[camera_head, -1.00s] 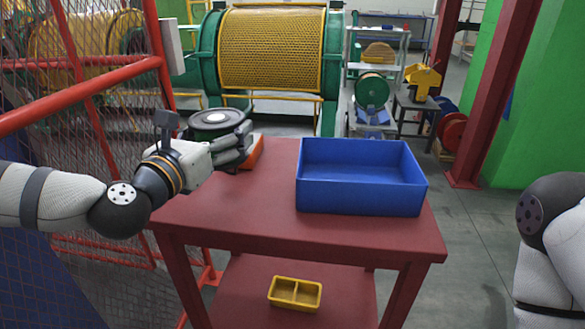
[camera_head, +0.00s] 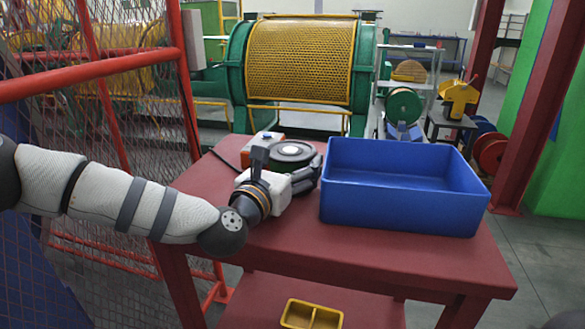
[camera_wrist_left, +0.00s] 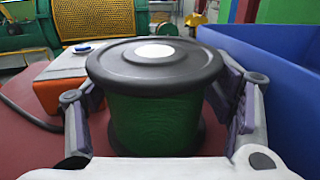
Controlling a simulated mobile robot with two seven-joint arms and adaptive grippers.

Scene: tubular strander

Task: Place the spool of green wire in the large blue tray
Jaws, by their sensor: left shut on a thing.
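The spool of green wire (camera_wrist_left: 155,110) has black flanges and a white disc on top. It stands upright between the fingers of my left gripper (camera_head: 300,172), which is shut on it. In the head view the spool (camera_head: 292,152) is over the red table, just left of the large blue tray (camera_head: 400,205). The tray looks empty. In the left wrist view the tray's side (camera_wrist_left: 275,75) rises close to the right finger. I cannot tell whether the spool's base touches the table. My right gripper is out of view.
An orange and white device (camera_head: 262,140) with a blue button sits behind the spool, with a dark cable beside it. A red mesh fence (camera_head: 100,150) stands left of the red table (camera_head: 300,230). A yellow divided bin (camera_head: 311,315) is on the lower shelf.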

